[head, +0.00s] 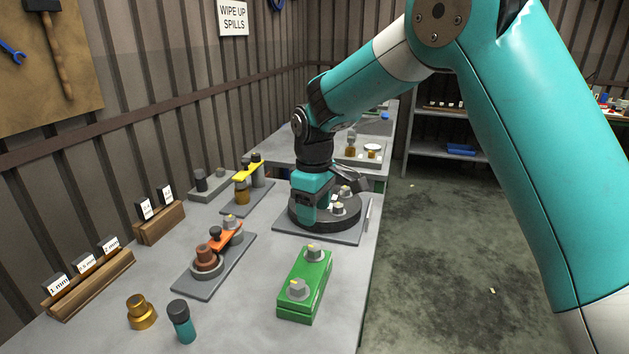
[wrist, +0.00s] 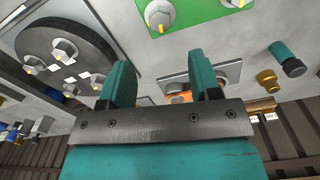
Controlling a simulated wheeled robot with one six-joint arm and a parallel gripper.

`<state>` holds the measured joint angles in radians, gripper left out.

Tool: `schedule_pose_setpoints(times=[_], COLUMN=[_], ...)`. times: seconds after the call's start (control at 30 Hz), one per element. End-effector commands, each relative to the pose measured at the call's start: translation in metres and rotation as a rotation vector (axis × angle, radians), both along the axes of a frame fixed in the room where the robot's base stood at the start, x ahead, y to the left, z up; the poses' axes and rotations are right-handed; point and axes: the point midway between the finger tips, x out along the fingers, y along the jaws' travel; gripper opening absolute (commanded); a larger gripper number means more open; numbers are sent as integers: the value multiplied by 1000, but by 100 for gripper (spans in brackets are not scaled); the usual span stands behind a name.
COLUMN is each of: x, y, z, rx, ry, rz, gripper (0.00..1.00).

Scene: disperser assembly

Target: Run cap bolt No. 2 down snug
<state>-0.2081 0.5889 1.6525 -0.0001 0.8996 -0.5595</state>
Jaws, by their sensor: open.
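A dark round cap (head: 325,212) sits on a grey square plate at the middle of the bench, with several grey bolt heads (head: 338,208) and small white tags on top. It also shows at the upper left of the wrist view (wrist: 92,40), where the bolt heads (wrist: 64,50) carry yellow marks. I cannot read which bolt is No. 2. My gripper (head: 308,218) is at the left side of the cap in the head view and hides part of it. In the wrist view its two teal fingers (wrist: 160,78) are apart with nothing gripped, and the cap lies off to their left.
A green block (head: 305,285) with two grey knobs stands in front. An orange lever assembly (head: 226,238) is left, a yellow-topped one (head: 248,172) behind it. A brass piece (head: 141,312) and teal cylinder (head: 181,321) stand near front left. Labelled wooden racks (head: 92,284) line the wall.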

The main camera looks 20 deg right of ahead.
Motion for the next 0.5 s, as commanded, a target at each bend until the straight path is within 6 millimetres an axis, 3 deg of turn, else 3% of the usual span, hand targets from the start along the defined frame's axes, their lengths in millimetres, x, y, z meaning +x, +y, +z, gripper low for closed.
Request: schedule_pose_setpoints(times=[0.2,0.5], x=[0,0], y=[0,0], z=[48,74], rx=[1,1], ry=[-4,-1], rz=[0,0], gripper=[57,57])
